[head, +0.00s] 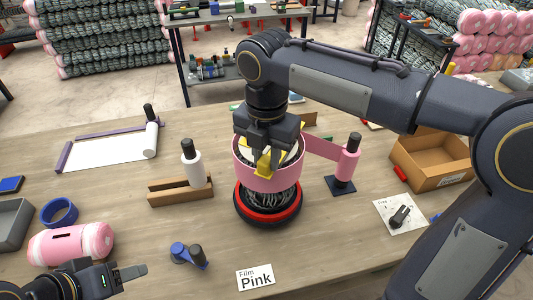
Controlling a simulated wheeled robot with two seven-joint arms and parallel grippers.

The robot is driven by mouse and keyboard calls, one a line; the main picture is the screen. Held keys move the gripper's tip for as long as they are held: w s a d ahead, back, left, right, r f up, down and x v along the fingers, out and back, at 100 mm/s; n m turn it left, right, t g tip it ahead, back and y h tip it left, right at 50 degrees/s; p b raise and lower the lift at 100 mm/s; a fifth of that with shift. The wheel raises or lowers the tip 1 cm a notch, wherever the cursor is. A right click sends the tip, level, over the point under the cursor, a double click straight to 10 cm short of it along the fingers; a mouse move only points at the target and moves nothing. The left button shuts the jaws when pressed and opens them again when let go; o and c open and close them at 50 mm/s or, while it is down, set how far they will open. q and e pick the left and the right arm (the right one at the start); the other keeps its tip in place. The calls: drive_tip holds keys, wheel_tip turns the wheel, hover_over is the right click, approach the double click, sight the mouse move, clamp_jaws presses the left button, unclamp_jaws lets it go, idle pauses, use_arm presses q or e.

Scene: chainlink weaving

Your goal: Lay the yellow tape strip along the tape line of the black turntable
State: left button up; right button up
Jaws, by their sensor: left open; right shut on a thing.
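The black turntable (243,212) with a red ring stands in the middle of the table. A grey wire roll (270,193) stands upright on it, with a pink film band (268,178) around its upper part. My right gripper (266,158) points down at the roll's top and is shut on the yellow tape strip (265,167), which shows partly between and beside the fingers. The gripper hides much of the roll's top, and I cannot make out the tape line. My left gripper (128,277) is open and empty at the lower left, apart from the turntable.
A pink film roll on a post (348,160) stands right of the turntable, its film reaching to the band. Wooden blocks with a white roll (192,165) stand to the left. A blue dispenser (186,255) and a "Film Pink" card (255,277) lie in front. A cardboard box (430,160) is at right.

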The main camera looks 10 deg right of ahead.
drive_tip(key=o, duration=1)
drive_tip(key=shift+o, duration=0.2)
wheel_tip(320, 180, up, 8)
drive_tip(key=shift+f, duration=0.1)
drive_tip(key=s+d+f+m+t+y, duration=0.3)
drive_tip(key=s+d+f+m, duration=0.65)
drive_tip(key=m, duration=0.75)
drive_tip(key=s+d+f+m+t, duration=0.2)
drive_tip(key=s+f+m, duration=0.4)
drive_tip(key=m, duration=0.7)
drive_tip(key=shift+s+d+f+t+y, duration=0.3)
drive_tip(key=shift+d+f+y, duration=0.05)
drive_tip(key=shift+y, duration=0.05)
